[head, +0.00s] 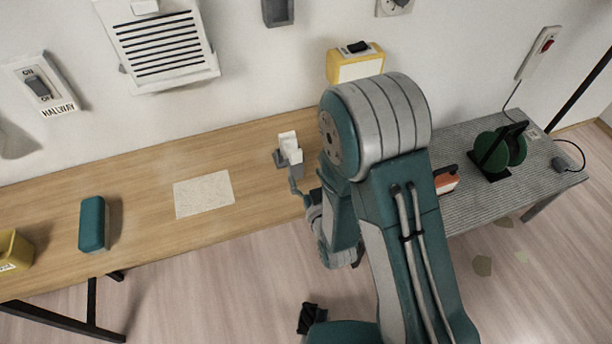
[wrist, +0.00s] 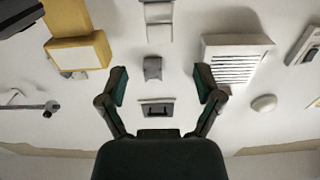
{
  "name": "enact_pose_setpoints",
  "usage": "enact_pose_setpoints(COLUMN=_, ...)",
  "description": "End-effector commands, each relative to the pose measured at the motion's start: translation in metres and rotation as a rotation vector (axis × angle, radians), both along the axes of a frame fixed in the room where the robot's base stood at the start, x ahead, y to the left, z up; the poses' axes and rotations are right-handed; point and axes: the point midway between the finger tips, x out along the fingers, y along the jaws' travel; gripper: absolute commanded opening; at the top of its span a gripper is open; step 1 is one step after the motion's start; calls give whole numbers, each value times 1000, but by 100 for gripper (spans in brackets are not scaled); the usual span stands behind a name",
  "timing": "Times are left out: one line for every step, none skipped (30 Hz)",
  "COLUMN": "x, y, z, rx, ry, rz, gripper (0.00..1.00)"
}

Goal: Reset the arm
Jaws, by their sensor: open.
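My gripper (wrist: 160,74) is open in the wrist view. Its two dark green fingers stand well apart, with nothing held between them. Beyond the gap is the wall with a small grey box (wrist: 153,68) on it. In the head view my arm is folded over the right part of the wooden table (head: 140,170), and a small part of the gripper seems to show at its left side. The rest of the gripper is hidden there. A white and grey item (head: 290,150) stands just beyond it.
A pale sheet (head: 204,193), a teal block (head: 92,224) and a yellow bin (head: 14,254) are on the table. A vent (head: 160,42), a hallway switch (head: 42,86) and a yellow box (head: 355,65) are along the wall. A green reel (head: 500,150) stands on the grey bench (head: 455,205).

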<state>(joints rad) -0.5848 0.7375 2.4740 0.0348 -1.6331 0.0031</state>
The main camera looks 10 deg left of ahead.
Motion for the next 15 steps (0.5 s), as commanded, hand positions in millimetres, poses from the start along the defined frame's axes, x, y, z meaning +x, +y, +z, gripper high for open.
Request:
enact_pose_setpoints(x=0, y=0, z=0, rx=0, ry=0, rz=0, gripper=84)
enact_pose_setpoints(x=0, y=0, z=0, rx=0, ry=0, rz=0, gripper=84)
enact_pose_setpoints(x=0, y=0, z=0, rx=0, ry=0, rz=0, gripper=84)
enact_pose_setpoints(x=0, y=0, z=0, rx=0, ry=0, rz=0, gripper=84)
enact_pose_setpoints(x=0, y=0, z=0, rx=0, ry=0, rz=0, gripper=84)
enact_pose_setpoints(x=0, y=0, z=0, rx=0, ry=0, rz=0, gripper=84)
enact_pose_setpoints(x=0, y=0, z=0, rx=0, ry=0, rz=0, gripper=84)
enact_pose_setpoints(x=0, y=0, z=0, rx=0, ry=0, rz=0, gripper=84)
enact_pose_setpoints(x=1, y=0, z=0, rx=-1, ry=1, rz=-1, gripper=84)
enact_pose_setpoints(x=2, y=-1, z=1, rx=-2, ry=3, rz=-3, gripper=84)
enact_pose_setpoints(x=4, y=-1, z=3, rx=-3, ry=7, rz=-6, gripper=84)
enact_pose_setpoints(x=7, y=-3, z=7, rx=-9, ry=17, rz=-14, gripper=84)
enact_pose_setpoints(x=11, y=-6, z=11, rx=-14, ry=27, rz=-22, gripper=84)
enact_pose_setpoints(x=15, y=-9, z=15, rx=-20, ry=39, rz=-31, gripper=84)
enact_pose_setpoints(x=21, y=-13, z=22, rx=-31, ry=61, rz=-44, gripper=84)
